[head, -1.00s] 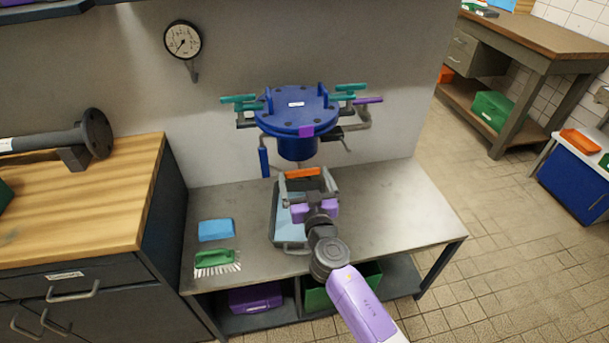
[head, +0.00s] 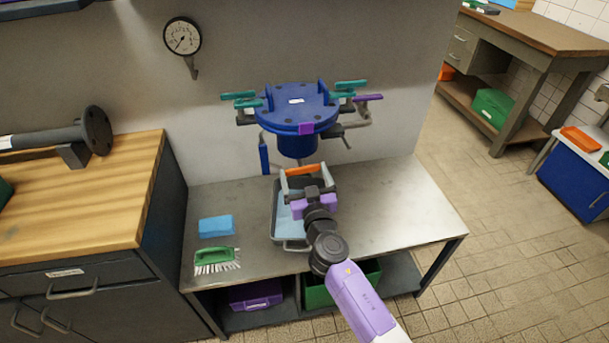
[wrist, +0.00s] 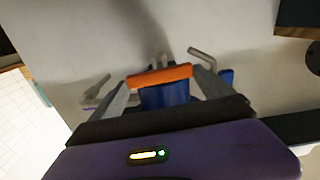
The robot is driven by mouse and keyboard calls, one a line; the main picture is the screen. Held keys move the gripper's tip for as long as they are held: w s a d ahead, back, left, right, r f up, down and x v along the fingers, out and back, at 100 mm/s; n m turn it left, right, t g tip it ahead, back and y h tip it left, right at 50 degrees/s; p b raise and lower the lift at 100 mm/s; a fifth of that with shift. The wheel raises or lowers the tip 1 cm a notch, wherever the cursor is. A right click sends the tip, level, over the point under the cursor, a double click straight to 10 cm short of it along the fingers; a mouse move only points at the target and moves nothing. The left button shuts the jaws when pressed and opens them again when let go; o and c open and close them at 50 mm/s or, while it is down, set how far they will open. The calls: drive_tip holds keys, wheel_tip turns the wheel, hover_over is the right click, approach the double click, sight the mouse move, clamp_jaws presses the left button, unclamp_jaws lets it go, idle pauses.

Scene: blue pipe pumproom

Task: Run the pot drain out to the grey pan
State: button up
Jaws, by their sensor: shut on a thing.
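The blue pot (head: 297,120) with a flat bolted lid hangs from the wall above the metal bench. A short orange bar (head: 302,170) is just below the pot's bottom. My gripper (head: 304,177) is shut on it, one finger at each end. In the wrist view the orange bar (wrist: 160,76) spans between the fingertips, with the blue pot (wrist: 166,96) behind. How the bar joins the pot is hidden. The grey pan (head: 284,232) with a pale blue inside stands on the bench beneath, partly hidden by my gripper and arm.
Teal handles (head: 240,97) and a purple handle (head: 368,98) stick out around the lid. A blue sponge (head: 216,227) and a green brush (head: 217,258) lie left of the pan. The bench's right side (head: 400,205) is clear. A gauge (head: 182,37) is on the wall.

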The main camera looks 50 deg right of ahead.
drive_tip(key=n+b, duration=0.1)
drive_tip(key=n, duration=0.3)
drive_tip(key=shift+a+f+n+b, duration=0.1)
drive_tip(key=shift+a+n+b, duration=0.05)
drive_tip(key=shift+n+b, duration=0.2)
drive_tip(key=n, duration=0.4)
drive_tip(key=shift+w+n, duration=0.1)
drive_tip(key=shift+n, duration=0.25)
drive_tip(key=n, duration=0.4)
drive_tip(key=shift+a+f, duration=0.1)
drive_tip(key=shift+n, duration=2)
drive_tip(key=shift+f, duration=0.1)
drive_tip(key=o, duration=1.1)
